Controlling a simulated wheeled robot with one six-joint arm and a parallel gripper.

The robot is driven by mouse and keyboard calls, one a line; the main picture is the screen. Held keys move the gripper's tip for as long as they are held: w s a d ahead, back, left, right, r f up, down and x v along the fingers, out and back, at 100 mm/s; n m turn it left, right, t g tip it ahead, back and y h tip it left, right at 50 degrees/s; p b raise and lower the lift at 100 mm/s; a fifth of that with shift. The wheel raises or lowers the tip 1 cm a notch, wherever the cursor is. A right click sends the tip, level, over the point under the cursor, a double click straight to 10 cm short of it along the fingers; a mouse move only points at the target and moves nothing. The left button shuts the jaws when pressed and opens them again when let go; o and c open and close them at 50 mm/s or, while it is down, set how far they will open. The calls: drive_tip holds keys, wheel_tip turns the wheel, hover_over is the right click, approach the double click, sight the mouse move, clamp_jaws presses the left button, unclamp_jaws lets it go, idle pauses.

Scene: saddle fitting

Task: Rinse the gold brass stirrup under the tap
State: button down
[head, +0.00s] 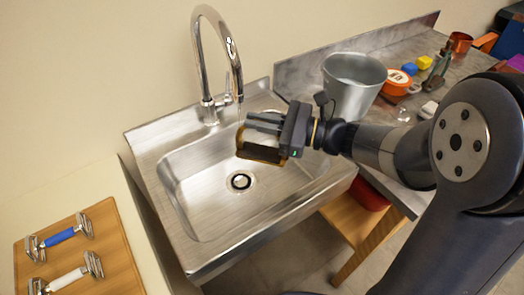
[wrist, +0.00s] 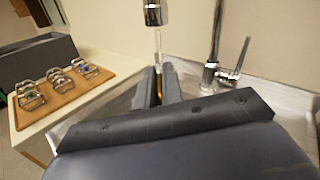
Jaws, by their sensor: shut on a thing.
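The gold brass stirrup (head: 262,153) hangs from my gripper (head: 252,122) over the sink basin. My gripper is shut on it and partly hides it. In the wrist view only a thin gold sliver (wrist: 159,88) shows between my fingers (wrist: 158,80). The chrome tap (head: 215,60) arches over the sink (head: 205,180), and its spout end (wrist: 153,12) shows in the wrist view. A thin stream of water (wrist: 158,45) falls from the spout towards my fingertips. The stirrup is just below the spout in the head view; I cannot tell exactly where the water meets it.
A metal bucket (head: 352,88) stands right of the sink on a grey bench, with an orange round tin (head: 398,85) and small items beyond. A wooden board (head: 82,255) with several stirrups lies on the left counter. The basin around its drain (head: 239,181) is clear.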

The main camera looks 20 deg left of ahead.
drive_tip(key=w+d, duration=0.3)
drive_tip(key=d, duration=0.4)
drive_tip(key=shift+d+p, duration=0.25)
drive_tip(key=shift+p, duration=0.2)
idle(1.4)
drive_tip(key=w+d+r+p, duration=0.1)
drive_tip(key=d+r+p, duration=0.3)
drive_tip(key=shift+w+d, duration=0.35)
drive_tip(key=shift+s, duration=0.1)
idle(1.1)
